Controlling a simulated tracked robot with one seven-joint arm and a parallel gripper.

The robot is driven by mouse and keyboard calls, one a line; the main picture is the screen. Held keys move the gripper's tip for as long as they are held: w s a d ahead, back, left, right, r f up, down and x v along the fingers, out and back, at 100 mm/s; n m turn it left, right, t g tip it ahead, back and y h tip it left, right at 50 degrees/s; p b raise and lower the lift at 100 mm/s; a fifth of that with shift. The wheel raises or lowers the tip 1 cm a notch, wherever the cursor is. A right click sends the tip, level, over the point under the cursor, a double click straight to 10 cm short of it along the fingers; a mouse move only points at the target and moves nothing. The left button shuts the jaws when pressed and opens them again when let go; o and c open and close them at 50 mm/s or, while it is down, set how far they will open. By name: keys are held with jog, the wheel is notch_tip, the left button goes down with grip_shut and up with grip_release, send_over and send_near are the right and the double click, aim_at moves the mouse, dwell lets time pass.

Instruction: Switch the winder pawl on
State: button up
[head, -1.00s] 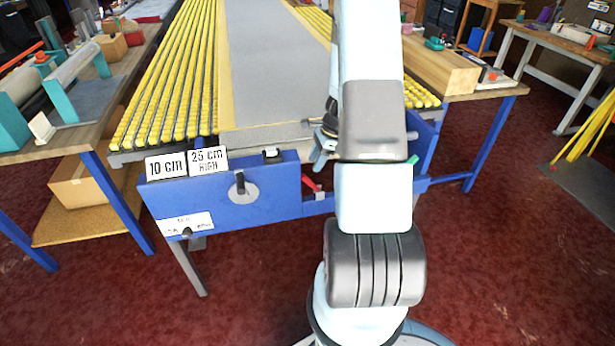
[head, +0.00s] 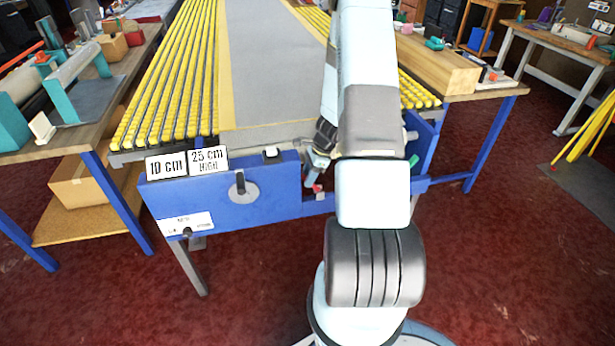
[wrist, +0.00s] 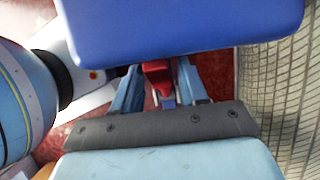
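The winder pawl appears to be the small red lever (head: 317,188) on the front of the blue machine frame, right of the blue control panel (head: 270,205). Most of it is hidden behind my gripper (head: 314,172) in the head view. In the wrist view the red lever (wrist: 157,76) lies between the two blue fingers of my gripper (wrist: 159,90). The fingers stand apart, with gaps seen beside the lever, so the gripper looks open around it. A blue part (wrist: 180,28) covers the fingertips' far ends. I cannot tell whether a finger touches the lever.
The panel has a black knob (head: 240,183) and signs reading 10 cm (head: 166,166) and 25 cm HIGH (head: 208,160). Yellow roller rows (head: 170,90) flank a grey strip (head: 275,70). A green handle (head: 413,161) shows right of my arm. The red floor in front is clear.

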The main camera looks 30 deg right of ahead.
grip_shut()
jog(key=shift+w+a+r, duration=0.1)
dwell(0.4)
